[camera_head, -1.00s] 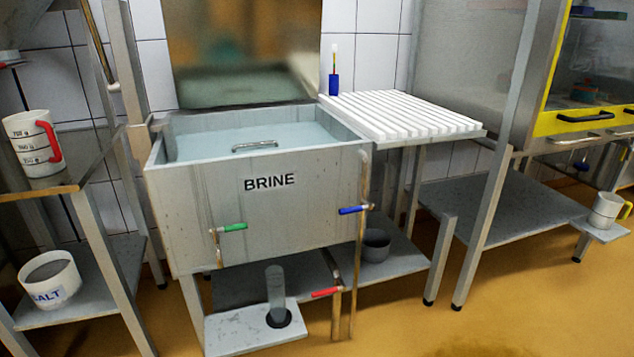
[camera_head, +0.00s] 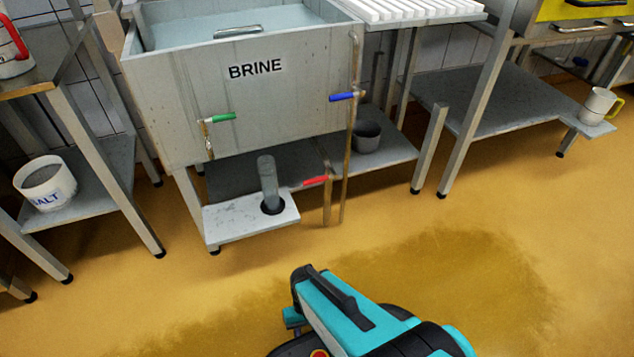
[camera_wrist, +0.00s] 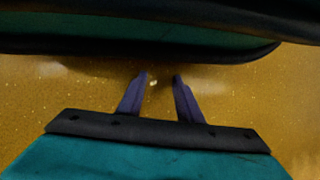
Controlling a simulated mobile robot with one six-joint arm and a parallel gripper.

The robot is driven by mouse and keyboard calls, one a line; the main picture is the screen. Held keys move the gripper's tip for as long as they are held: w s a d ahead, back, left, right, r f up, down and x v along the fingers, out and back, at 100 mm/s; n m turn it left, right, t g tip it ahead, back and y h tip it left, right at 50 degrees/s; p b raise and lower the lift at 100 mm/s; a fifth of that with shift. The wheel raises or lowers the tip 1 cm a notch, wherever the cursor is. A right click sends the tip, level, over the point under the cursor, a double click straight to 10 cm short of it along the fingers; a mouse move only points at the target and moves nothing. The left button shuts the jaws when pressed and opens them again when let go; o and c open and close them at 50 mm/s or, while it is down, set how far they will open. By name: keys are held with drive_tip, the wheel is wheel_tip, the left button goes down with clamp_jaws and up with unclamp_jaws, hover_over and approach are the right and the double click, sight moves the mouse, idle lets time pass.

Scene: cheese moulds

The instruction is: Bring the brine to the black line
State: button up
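The grey tank labelled BRINE (camera_head: 255,107) stands at the upper middle of the head view. Pale liquid (camera_head: 190,22) fills it, with a metal handle at the surface; I cannot make out a black line. A green-handled tap (camera_head: 219,118) and a blue-handled tap (camera_head: 346,96) are on its front and right side. A red handle (camera_head: 315,181) sits lower on a pipe. A clear cylinder (camera_head: 267,178) stands on a small shelf below. My gripper (camera_wrist: 160,79) is open and empty in the wrist view, its fingers apart above the yellow floor.
A white tub marked SALT (camera_head: 46,183) is on the left lower shelf. A red-handled jug (camera_head: 10,55) is partly cut off at left. A grey pot (camera_head: 366,136) sits under the bench; a yellow-handled jug (camera_head: 597,105) is at right. The floor (camera_head: 480,260) ahead is clear.

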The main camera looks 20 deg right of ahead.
drive_tip(key=shift+w+d, duration=0.1)
